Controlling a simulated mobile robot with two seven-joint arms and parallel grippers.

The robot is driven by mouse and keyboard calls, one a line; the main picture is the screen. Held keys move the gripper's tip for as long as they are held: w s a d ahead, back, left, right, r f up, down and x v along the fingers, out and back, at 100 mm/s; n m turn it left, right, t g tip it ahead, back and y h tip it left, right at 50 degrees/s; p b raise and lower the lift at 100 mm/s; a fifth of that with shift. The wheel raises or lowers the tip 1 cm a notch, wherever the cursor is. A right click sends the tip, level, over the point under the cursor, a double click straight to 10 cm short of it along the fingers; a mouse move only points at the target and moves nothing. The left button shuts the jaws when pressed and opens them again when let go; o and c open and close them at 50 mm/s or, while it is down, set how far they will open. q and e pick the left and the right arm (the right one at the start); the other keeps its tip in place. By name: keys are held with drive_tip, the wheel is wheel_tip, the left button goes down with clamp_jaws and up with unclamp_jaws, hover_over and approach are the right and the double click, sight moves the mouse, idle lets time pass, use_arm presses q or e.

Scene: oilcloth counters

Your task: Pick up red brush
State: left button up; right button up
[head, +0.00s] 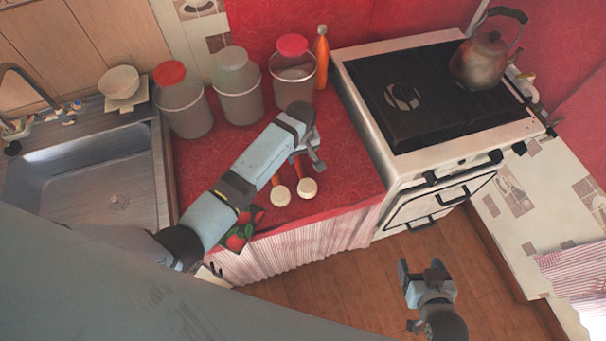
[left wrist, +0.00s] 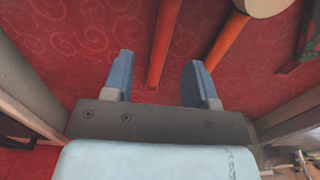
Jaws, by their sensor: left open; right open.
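Two brushes lie side by side on the red oilcloth counter, with white round heads toward me. The red brush (head: 307,188) is the right one in the head view; its handle is partly hidden by my left gripper. The other brush (head: 281,196) has a more orange handle. My left gripper (head: 316,158) is open over the handles. In the left wrist view, the red brush's handle (left wrist: 164,45) shows between the open fingers (left wrist: 160,78), and the orange handle (left wrist: 226,40) lies right of it. My right gripper (head: 427,272) is open and empty over the floor.
Several jars (head: 240,100) and an orange bottle (head: 322,58) stand at the counter's back. A stove (head: 400,165) with a kettle (head: 486,60) is at the right. A sink (head: 80,185) is at the left. A tomato-patterned cloth or mat (head: 240,232) lies at the front edge.

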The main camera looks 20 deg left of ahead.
sight(299, 165)
use_arm(q)
drive_tip(key=f, duration=0.6)
drive_tip(key=shift+a+f+p, duration=0.25)
drive_tip(key=shift+p, duration=0.05)
drive_tip(key=shift+s, duration=0.1)
clamp_jaws()
